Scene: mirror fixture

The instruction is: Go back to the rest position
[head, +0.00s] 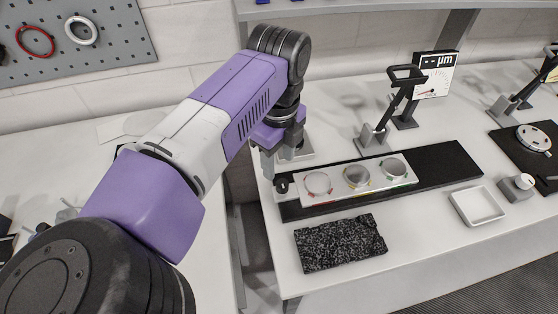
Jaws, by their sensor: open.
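My gripper (281,163) hangs from the purple and white arm near the left end of the bench. It points down beside the left end of the fixture and is open, with nothing seen between its fingers. The white fixture plate (341,193) lies on a black board (440,166) and carries three round mirrors in a row: a left one (318,183), a middle one (357,175) and a right one (394,167). A small black part (282,185) shows just below the fingers. Whether the fingers touch anything is hard to tell.
A white tray (477,205) and a grey block with a white knob (516,187) are at right. A gap separates the two benches.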

